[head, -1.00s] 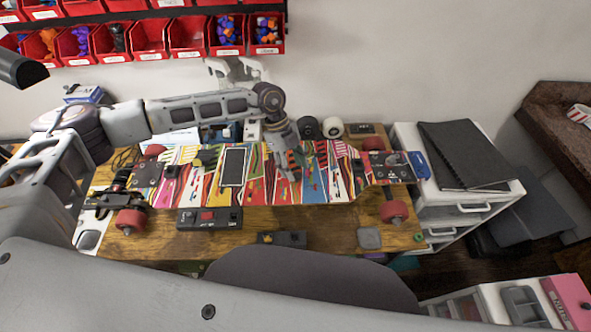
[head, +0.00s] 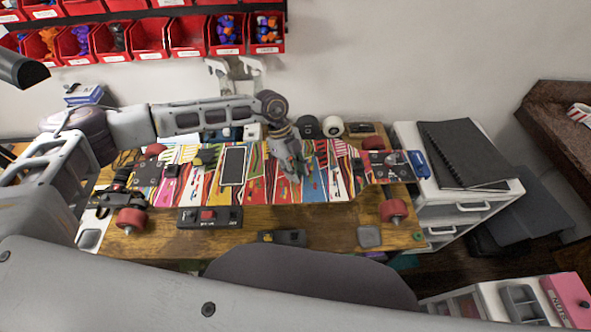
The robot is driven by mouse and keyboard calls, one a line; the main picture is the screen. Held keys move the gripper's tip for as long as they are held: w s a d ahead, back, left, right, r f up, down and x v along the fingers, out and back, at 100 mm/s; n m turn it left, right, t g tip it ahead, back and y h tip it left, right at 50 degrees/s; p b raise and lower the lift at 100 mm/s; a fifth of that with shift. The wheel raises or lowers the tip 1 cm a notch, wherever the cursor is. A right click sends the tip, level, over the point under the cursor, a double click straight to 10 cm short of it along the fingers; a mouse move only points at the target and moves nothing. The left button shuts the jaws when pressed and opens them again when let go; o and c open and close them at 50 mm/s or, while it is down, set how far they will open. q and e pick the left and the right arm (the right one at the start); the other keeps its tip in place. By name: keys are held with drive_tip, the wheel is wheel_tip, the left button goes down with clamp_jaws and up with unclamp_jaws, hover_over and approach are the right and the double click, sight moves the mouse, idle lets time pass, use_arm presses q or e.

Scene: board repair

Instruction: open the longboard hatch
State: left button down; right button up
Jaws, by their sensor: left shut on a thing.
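The longboard (head: 330,186) lies across the wooden table with its colourful striped side up and red wheels at both ends. A dark rectangular panel with a pale rim (head: 234,166) is set in the deck left of its middle; I cannot tell whether this is the hatch. My left gripper (head: 291,174) points down at the middle of the deck, just right of that panel. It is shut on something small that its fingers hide. My right gripper is not in view.
A black box with a red button (head: 209,218) and a small dark device (head: 282,237) lie at the table's front. A white drawer unit (head: 462,205) with a black notebook (head: 462,155) stands at the right.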

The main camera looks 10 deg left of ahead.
use_arm(q)
drive_tip(key=shift+w+r, duration=0.1)
drive_tip(key=shift+r, duration=0.1)
idle(0.3)
drive_tip(key=shift+w+r+g+h+p, duration=0.15)
drive_tip(key=shift+w+r+g+p, duration=0.1)
drive_tip(key=shift+r+g, duration=0.15)
drive_tip(key=shift+w+r+g+h+p, duration=0.1)
drive_tip(key=shift+r+g+h+p, duration=0.15)
drive_tip(key=shift+g, duration=0.25)
drive_tip(key=shift+w+a+r+n+g, duration=0.1)
drive_tip(key=shift+w+r+n+g, duration=0.2)
drive_tip(key=shift+w+r+g, duration=0.35)
drive_tip(key=shift+w+a+r+g+h, duration=0.1)
drive_tip(key=shift+w+r+g+h, duration=0.25)
drive_tip(key=shift+r+g, duration=0.4)
drive_tip(key=shift+w+a+r+n+g+b, duration=0.1)
drive_tip(key=shift+w+r+n+g+b, duration=0.05)
drive_tip(key=shift+w+r+g+b, duration=0.3)
drive_tip(key=shift+w+a+r+n+g+b, duration=0.15)
drive_tip(key=shift+w+g+b, duration=0.1)
drive_tip(key=shift+g+b, duration=0.25)
drive_tip(key=shift+w, duration=0.1)
drive_tip(key=c, duration=1.2)
unclamp_jaws()
